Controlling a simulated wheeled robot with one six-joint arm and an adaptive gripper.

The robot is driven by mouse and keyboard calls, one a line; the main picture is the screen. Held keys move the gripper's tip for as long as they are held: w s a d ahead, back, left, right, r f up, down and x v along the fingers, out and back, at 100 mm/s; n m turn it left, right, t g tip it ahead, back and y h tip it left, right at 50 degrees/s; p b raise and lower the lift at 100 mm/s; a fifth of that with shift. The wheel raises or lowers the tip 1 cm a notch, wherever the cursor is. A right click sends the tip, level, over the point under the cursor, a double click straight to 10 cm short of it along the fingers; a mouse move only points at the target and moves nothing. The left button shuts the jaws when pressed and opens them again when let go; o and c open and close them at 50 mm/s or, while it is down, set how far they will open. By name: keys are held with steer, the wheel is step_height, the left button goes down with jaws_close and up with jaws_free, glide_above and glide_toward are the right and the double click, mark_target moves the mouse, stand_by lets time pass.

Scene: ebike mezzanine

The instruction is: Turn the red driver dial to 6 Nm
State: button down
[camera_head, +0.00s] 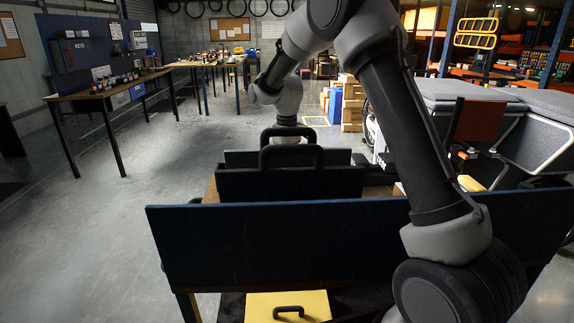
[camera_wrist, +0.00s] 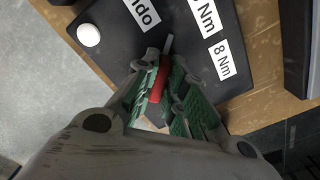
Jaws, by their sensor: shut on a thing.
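The red driver dial (camera_wrist: 158,80) shows in the wrist view as a narrow red piece between the green-padded fingers. My gripper (camera_wrist: 166,88) is shut on it, with a finger on each side. A light grey tip sticks out just above the dial and may be its pointer. The dial sits on a dark panel (camera_wrist: 118,52) with white labels. One label reads "8 Nm" (camera_wrist: 219,60); another, partly cut off, ends in "Nm" (camera_wrist: 207,17); a third ends in "do" (camera_wrist: 138,13). No 6 can be read. In the head view the dial and fingertips are hidden.
A white round knob (camera_wrist: 89,35) is on the panel's left part. The panel lies on a wooden bench top (camera_wrist: 262,45). In the head view, a dark blue board (camera_head: 270,240) and black-handled cases (camera_head: 290,183) stand in front. Open floor (camera_head: 110,220) lies left.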

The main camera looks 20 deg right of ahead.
steer(key=shift+m, duration=1.5)
steer(key=c, duration=1.5)
jaws_free()
steer(key=shift+r, duration=0.1)
step_height(320, 180, up, 12)
steer(key=shift+f, duration=0.1)
steer(key=shift+s, duration=0.1)
